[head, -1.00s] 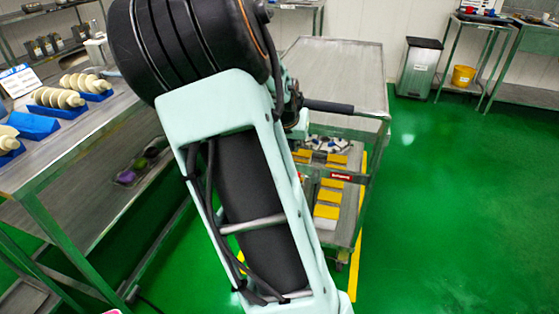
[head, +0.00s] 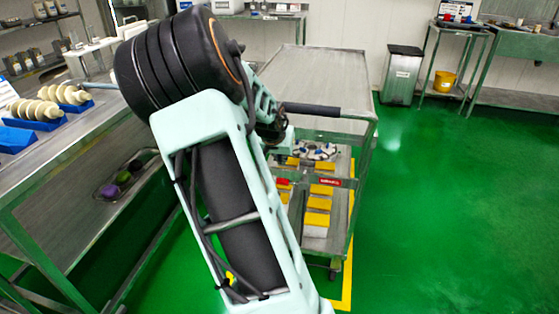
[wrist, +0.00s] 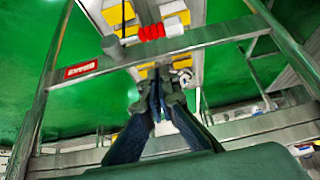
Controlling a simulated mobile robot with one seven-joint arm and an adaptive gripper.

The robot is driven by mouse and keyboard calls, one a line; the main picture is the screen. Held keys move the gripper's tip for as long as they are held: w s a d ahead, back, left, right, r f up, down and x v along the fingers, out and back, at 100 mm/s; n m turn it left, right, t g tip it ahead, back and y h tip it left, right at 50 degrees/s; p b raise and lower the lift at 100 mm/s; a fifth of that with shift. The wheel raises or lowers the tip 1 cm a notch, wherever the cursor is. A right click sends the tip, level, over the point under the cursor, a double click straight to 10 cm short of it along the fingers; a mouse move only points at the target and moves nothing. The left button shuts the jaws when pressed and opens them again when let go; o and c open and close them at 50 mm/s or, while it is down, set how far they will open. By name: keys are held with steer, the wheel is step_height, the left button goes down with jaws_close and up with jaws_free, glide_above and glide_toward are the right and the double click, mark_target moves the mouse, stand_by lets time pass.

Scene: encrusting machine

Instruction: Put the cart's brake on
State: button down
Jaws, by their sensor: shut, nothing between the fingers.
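The metal cart (head: 318,75) stands on the green floor, with a black handle bar (head: 312,109) on its near side. Its near frame carries a red label (head: 331,182), which also shows in the wrist view (wrist: 80,70). A ribbed red part (wrist: 160,31) lies just beyond the cart's crossbar (wrist: 215,33) in the wrist view; I cannot tell for sure whether it is the brake grip. My gripper (wrist: 158,78) is shut and empty, with its fingertips a little below the crossbar in the picture.
A steel table (head: 75,140) with white rolls on blue holders stands at the left. A bin (head: 403,75) and a small stand with a yellow bucket (head: 445,80) are at the back right. Yellow-topped boxes (head: 318,204) sit on the cart's lower shelf. The right floor is clear.

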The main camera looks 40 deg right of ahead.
mark_target(281, 183)
steer(key=b+x, duration=0.1)
steer(key=x, duration=0.3)
steer(key=shift+f, duration=0.15)
steer(key=shift+s+a+f+b, duration=0.2)
steer(key=shift+f+b, duration=0.1)
steer(key=shift+f, duration=0.25)
steer(key=shift+s+a+f+b, duration=0.1)
steer(key=shift+a+f+b, duration=0.15)
steer(key=shift+f, duration=0.75)
steer(key=shift+a+p, duration=0.1)
steer(key=shift+p, duration=0.4)
steer(key=shift+f+p, duration=0.15)
steer(key=shift+p, duration=0.2)
